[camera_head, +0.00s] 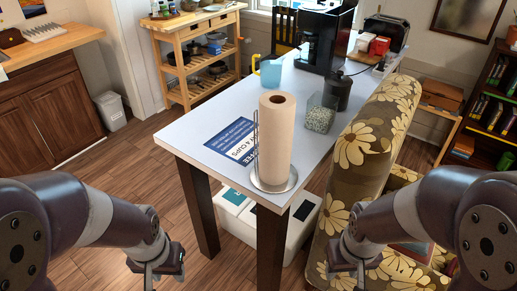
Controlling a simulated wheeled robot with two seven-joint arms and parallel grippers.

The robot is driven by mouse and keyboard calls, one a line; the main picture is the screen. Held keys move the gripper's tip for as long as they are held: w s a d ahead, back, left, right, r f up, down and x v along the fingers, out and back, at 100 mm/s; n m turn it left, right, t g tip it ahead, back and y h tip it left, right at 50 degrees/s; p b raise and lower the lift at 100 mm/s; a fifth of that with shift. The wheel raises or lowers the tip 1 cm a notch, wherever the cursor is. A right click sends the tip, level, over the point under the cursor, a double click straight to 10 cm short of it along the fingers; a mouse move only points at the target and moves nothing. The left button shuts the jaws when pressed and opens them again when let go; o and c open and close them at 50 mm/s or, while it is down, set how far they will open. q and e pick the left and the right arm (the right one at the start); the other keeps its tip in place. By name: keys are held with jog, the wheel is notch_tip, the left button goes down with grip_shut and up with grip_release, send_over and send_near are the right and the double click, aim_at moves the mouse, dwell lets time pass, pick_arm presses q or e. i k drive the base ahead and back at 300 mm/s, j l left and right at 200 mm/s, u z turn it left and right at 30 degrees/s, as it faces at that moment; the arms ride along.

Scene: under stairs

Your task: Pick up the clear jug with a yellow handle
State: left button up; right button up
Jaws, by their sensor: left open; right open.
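The jug (270,73) stands upright on the white table (190,131), toward its far left edge. It looks light blue and see-through, with a yellow handle on its left side. My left gripper (168,268) is open and empty, low in front of the table's near left corner. My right gripper (345,268) is open and empty, low by the flowered armchair. Both grippers are well apart from the jug, nearer to me and lower in the picture.
A paper towel roll (277,145) stands at the table's near end beside a blue-and-white printed sheet (232,139). A clear container (320,117), dark canister (338,90) and black coffee machine (322,40) are right of the jug. The flowered armchair (372,140) flanks the table's right side.

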aim_at(270, 62)
jog(key=i+j+z, duration=0.25)
jog(key=i+j, duration=0.35)
jog(key=i, duration=0.15)
